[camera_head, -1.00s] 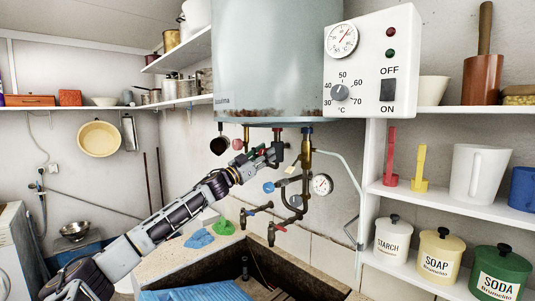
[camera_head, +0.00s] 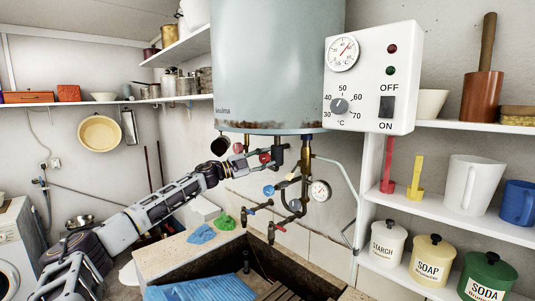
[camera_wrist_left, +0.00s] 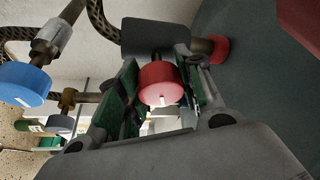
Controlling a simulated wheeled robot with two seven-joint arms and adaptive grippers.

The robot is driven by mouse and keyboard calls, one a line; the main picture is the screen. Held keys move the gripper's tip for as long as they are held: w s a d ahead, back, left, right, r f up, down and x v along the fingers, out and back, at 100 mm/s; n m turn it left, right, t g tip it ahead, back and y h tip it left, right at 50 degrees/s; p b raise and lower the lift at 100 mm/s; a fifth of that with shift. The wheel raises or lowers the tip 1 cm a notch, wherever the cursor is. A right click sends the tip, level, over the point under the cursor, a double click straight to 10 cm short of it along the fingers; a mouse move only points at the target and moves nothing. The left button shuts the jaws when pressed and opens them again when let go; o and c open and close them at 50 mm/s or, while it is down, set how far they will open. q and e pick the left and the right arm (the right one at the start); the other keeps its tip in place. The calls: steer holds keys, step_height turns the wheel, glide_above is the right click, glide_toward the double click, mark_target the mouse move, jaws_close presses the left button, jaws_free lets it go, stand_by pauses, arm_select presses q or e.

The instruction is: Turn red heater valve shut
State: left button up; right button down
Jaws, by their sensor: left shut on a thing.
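The red heater valve (camera_head: 265,157) is a small round knob under the grey-blue water heater (camera_head: 265,70). In the left wrist view the red knob (camera_wrist_left: 160,84) sits between the two green-padded fingers. My left gripper (camera_head: 267,155) reaches in from the left beneath the heater and is shut on this knob. Its fingers partly hide the valve's stem and pipe in the head view. My right gripper is not in either view.
A blue knob (camera_head: 269,190) and a pressure gauge (camera_head: 319,190) are on the pipes just below. Two taps hang over the stone trough (camera_head: 190,257). The heater's control box (camera_head: 370,80) is at right. Shelves (camera_head: 450,215) with jars stand further right.

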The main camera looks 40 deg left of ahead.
arm_select(q)
steer(key=m+p, duration=0.1)
steer(key=m+g+p, duration=0.1)
steer(key=shift+a+r+m, duration=0.1)
steer(key=shift+r+m, duration=0.2)
steer(key=shift+m, duration=0.5)
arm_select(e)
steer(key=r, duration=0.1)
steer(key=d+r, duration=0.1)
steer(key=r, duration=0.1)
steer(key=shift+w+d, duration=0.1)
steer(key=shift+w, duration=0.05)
arm_select(q)
steer(key=shift+g, duration=0.3)
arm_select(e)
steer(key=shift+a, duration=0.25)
arm_select(q)
steer(key=o, duration=1)
steer(key=shift+o, duration=0.2)
steer(key=shift+w+f, duration=0.25)
steer(key=shift+w, duration=0.05)
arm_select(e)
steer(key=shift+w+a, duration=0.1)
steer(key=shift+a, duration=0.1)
arm_select(q)
steer(key=shift+s, duration=0.25)
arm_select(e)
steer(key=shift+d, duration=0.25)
